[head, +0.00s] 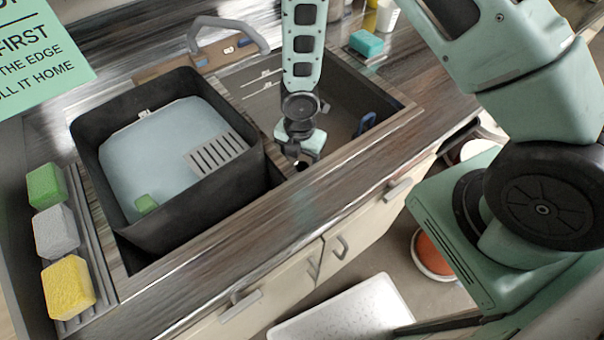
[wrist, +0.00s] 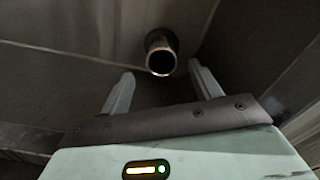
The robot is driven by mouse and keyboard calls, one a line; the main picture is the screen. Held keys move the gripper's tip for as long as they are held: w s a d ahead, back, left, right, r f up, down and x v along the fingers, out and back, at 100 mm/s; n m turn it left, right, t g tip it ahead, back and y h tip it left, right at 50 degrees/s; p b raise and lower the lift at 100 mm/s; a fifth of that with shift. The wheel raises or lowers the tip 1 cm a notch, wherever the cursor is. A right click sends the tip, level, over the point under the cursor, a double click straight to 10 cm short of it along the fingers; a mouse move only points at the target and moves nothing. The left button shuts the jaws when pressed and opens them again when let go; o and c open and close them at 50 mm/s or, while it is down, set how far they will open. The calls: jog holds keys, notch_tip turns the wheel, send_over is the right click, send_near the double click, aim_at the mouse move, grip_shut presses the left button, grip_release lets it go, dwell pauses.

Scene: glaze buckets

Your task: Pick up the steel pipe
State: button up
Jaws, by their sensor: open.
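The steel pipe (wrist: 160,53) shows in the wrist view as a short dark tube with a bright rim, its open end facing the camera. It lies just ahead of my gripper (wrist: 161,70), roughly centred between the two spread fingertips. The fingers are apart and I see no contact with the pipe. In the head view my gripper (head: 301,158) reaches down into the right sink basin (head: 345,115), near its front wall.
A dark tub (head: 190,215) with pale blue liquid, a slotted grey piece and a green block fills the left basin. Green (head: 46,186), grey (head: 56,231) and yellow (head: 68,287) sponges line the left edge. A blue handle (head: 365,124) stands inside the right basin. The front counter strip is clear.

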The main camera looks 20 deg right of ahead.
aim_at(302, 167)
jog(key=shift+d+f+p, duration=0.15)
jog(key=shift+f+p, duration=0.25)
jog(key=shift+f, duration=1.25)
jog(key=shift+d+f+p, duration=0.1)
jog(key=shift+f+p, duration=0.3)
jog(key=shift+f, duration=1.25)
jog(key=c, duration=1.1)
